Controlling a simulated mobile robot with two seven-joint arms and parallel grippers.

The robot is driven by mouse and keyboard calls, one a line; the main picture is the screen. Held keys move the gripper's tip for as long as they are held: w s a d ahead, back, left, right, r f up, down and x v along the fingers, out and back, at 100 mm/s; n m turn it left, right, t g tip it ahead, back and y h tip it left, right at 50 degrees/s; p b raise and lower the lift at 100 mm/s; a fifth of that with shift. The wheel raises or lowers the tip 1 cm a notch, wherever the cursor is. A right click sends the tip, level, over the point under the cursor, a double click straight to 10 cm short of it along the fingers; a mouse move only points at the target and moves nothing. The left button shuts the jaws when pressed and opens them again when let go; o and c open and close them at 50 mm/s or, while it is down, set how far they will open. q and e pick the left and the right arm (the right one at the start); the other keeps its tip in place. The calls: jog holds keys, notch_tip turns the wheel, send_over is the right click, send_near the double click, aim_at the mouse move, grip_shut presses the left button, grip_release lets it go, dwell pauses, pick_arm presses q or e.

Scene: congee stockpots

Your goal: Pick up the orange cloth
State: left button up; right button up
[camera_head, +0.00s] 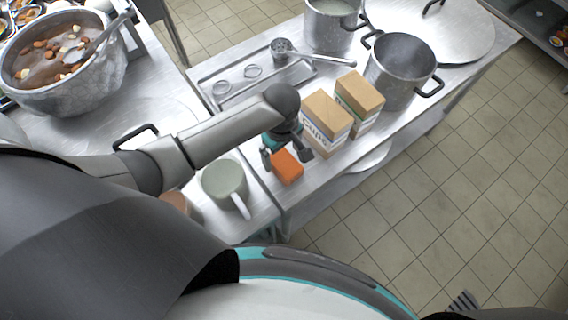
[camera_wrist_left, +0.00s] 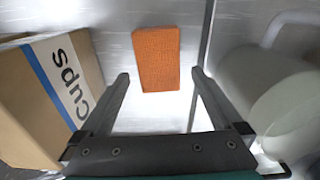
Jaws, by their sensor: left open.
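The orange cloth (camera_head: 286,166) is a small flat-sided block shape lying on the metal table near its front left edge. In the left wrist view the cloth (camera_wrist_left: 156,58) lies beyond the fingertips, roughly centred between them. My left gripper (camera_head: 287,157) is open and empty at the cloth, with a finger on either side in the head view. In the wrist view its fingers (camera_wrist_left: 160,76) are spread, and the cloth shows no clear contact with them. My right gripper is not clearly seen.
A cardboard box marked "Cups" (camera_head: 326,122) stands close right of my left gripper, with a second box (camera_head: 359,101) behind. A green-grey mug (camera_head: 225,184) stands to the left. A steel pot (camera_head: 398,72) and a tray (camera_head: 225,82) are farther back. A table gap runs beside the cloth.

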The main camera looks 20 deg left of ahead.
aim_at(282, 159)
pick_arm(q)
notch_tip(282, 159, down, 4)
jog(key=shift+w+f+b, duration=0.15)
jog(key=shift+f+b, duration=0.1)
jog(key=shift+b, duration=0.4)
jog(key=c, duration=1.3)
jog(key=shift+r, duration=0.1)
notch_tip(282, 159, up, 20)
jog(key=p, duration=0.5)
